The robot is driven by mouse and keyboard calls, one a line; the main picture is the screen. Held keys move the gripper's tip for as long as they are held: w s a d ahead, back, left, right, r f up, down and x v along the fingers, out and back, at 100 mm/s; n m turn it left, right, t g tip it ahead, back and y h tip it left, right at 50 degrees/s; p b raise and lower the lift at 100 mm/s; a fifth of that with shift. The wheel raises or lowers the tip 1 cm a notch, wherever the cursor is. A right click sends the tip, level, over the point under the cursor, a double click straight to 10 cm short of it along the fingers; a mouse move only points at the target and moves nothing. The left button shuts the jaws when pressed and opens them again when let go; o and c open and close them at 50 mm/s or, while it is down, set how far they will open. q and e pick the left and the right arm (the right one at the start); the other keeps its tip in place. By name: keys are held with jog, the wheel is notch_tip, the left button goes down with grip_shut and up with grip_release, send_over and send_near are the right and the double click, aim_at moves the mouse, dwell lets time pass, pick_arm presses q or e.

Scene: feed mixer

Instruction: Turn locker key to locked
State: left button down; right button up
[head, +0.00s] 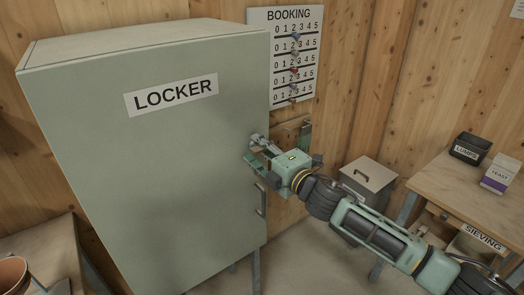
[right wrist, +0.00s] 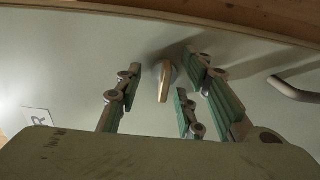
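The grey-green locker (head: 150,150) stands at the left of the head view with its door closed. In the right wrist view the brass locker key (right wrist: 164,82) sticks out of a round lock on the door, its flat bow running nearly up and down in the picture. My right gripper (head: 256,149) is at the door's right side, above the handle, and hides the key in the head view. In the right wrist view its green-padded fingers are spread on both sides of the key, with gaps between. My left gripper is out of view.
The door handle (head: 261,199) is just below my right gripper; it also shows in the right wrist view (right wrist: 296,89). A booking board (head: 285,55) hangs on the wall behind. A lidded bin (head: 368,178) and a wooden table (head: 455,180) with boxes stand at the right.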

jog(key=v, duration=1.2)
